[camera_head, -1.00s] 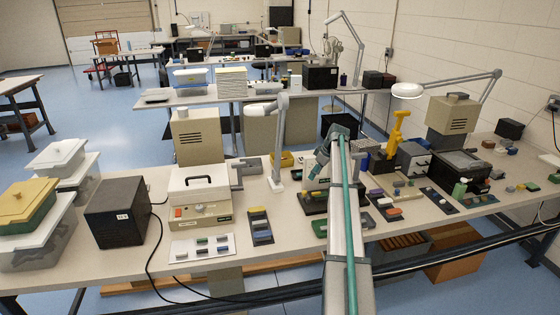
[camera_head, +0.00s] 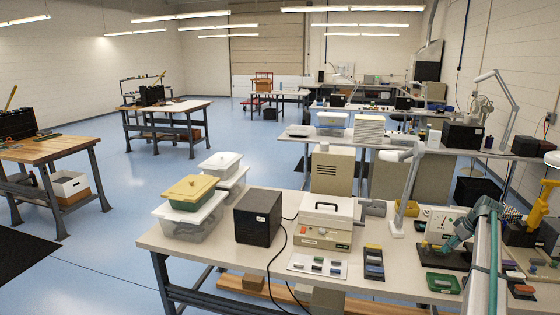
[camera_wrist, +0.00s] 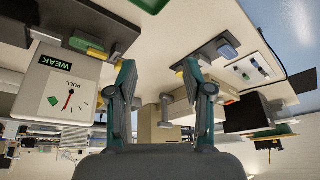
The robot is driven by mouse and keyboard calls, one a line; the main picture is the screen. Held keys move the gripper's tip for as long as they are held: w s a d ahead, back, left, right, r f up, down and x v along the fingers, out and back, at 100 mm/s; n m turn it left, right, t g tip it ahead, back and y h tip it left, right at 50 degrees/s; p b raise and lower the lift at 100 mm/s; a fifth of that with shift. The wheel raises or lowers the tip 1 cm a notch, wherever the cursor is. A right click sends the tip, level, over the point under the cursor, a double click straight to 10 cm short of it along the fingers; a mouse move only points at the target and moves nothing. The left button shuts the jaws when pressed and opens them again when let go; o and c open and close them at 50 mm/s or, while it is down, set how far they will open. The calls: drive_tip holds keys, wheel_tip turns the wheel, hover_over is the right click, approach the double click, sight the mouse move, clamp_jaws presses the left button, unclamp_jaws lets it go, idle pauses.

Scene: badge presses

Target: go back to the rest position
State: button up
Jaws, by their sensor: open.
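My gripper (camera_head: 434,247) is at the right of the head view, low over the bench beside a badge press with a dark base. My arm partly hides that area. In the wrist view my gripper (camera_wrist: 158,75) has its two teal fingers spread apart, with nothing held between them. A pale box with a dial panel (camera_wrist: 68,95) marked "WEAK" and "PULL" shows left of the fingers. The view past the fingers looks upside down.
The bench (camera_head: 190,243) carries a black box (camera_head: 257,217), a cream machine (camera_head: 322,222), a lamp (camera_head: 404,195), a green tray (camera_head: 443,283) and lidded bins (camera_head: 190,205). A yellow lever (camera_head: 540,208) stands at the right. Open blue floor (camera_head: 110,225) lies left.

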drive_tip(key=s+a+f+m+g, duration=0.2)
drive_tip(key=s+a+f+m, duration=0.1)
drive_tip(key=s+a+f, duration=0.65)
drive_tip(key=s+a+f+m+g, duration=0.15)
drive_tip(key=s+a+f, duration=0.45)
drive_tip(key=a+f, duration=0.6)
drive_tip(key=s+a+f+m+g, duration=0.1)
drive_tip(key=s+a+f+m, duration=0.3)
drive_tip(key=s+a+f, duration=0.65)
drive_tip(key=s+a+f+n+g, duration=0.1)
drive_tip(key=s+a+f+g, duration=0.1)
drive_tip(key=s+a+f, duration=0.2)
drive_tip(key=s+a+f+n+g+h+b, duration=0.1)
drive_tip(key=s+a+f, duration=0.4)
drive_tip(key=s+a, duration=0.5)
drive_tip(key=s+a+f+n+g+h+b, duration=0.1)
drive_tip(key=s+a+f, duration=0.4)
drive_tip(key=s, duration=1.5)
drive_tip(key=shift+s+a+f+n+g, duration=0.15)
drive_tip(key=shift+a+n+g, duration=0.3)
drive_tip(key=shift+a+g, duration=0.65)
